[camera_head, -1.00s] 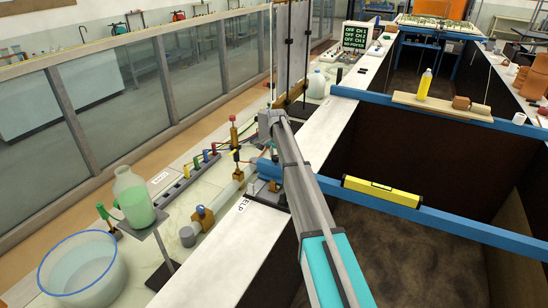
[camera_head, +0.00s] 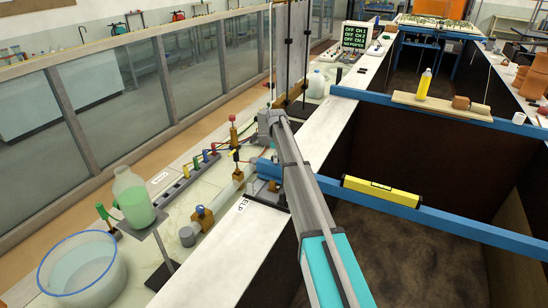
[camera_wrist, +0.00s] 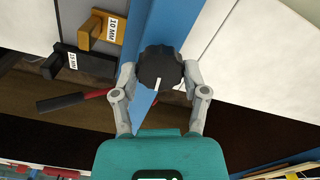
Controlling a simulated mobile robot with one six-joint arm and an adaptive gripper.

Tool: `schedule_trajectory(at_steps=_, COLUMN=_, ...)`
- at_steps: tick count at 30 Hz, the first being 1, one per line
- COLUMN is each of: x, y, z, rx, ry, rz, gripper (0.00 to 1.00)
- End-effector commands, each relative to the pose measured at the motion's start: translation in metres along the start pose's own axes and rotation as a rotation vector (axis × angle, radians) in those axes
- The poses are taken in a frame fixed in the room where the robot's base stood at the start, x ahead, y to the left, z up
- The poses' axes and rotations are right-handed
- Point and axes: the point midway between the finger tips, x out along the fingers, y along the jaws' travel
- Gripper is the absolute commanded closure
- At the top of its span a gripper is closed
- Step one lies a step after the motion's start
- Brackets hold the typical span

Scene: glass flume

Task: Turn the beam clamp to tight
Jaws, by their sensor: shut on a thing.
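The beam clamp's dark round knob (camera_wrist: 160,66) shows in the wrist view, with a white pointer line on its near side. It sits over the blue beam (camera_wrist: 165,25). My gripper (camera_wrist: 158,76) has one finger on each side of the knob and is shut on it. In the head view my arm reaches down to the near blue beam (camera_head: 380,200) at its left end. There the arm hides the knob and the fingertips.
A yellow spirit level (camera_head: 381,197) lies on the beam to the right of my arm. A dark open trough (camera_head: 400,255) lies below.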

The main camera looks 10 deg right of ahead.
Motion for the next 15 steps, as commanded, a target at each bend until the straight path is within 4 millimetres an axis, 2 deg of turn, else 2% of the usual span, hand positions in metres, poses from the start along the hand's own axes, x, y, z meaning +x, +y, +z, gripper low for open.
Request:
schedule_trajectory(at_steps=6, x=-0.0004, y=-0.002, z=0.0052, rx=0.102, ry=-0.008, rz=-0.003, gripper=0.9)
schedule_trajectory(at_steps=15, x=-0.0006, y=-0.0034, z=0.0059, rx=0.147, ry=-0.009, rz=-0.006, gripper=0.9)
